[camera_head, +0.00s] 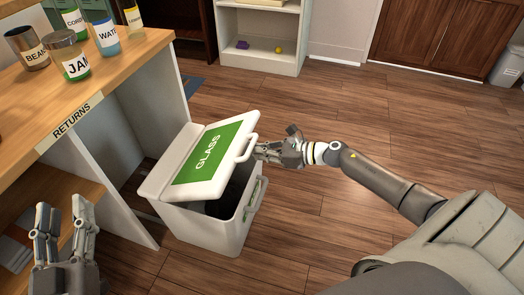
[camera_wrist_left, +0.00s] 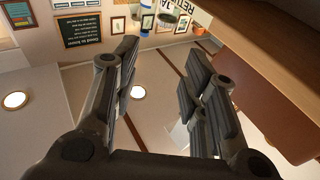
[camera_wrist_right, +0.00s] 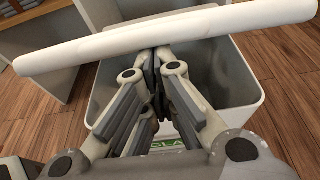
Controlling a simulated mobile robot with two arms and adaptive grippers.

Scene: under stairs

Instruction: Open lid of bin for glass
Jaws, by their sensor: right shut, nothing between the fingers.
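The white glass bin (camera_head: 215,235) stands on the floor beside the counter. Its white lid (camera_head: 160,180), with a green label reading GLASS, is tilted up, and a dark gap shows between it and the bin's front rim. My right gripper (camera_head: 262,152) is at the handle on the lid's right edge. In the right wrist view the fingers (camera_wrist_right: 158,60) are shut with nothing between them, against or just under the lid's edge (camera_wrist_right: 200,35), above the open bin (camera_wrist_right: 220,85). My left gripper (camera_head: 65,225) is open and empty, raised at the lower left near the counter.
The wooden counter (camera_head: 95,85) at left holds several labelled jars and a RETURNS sign. A white shelf (camera_head: 262,50) stands at the back. Floor right of the bin is clear apart from my right arm. A small grey bin (camera_head: 508,68) stands far right.

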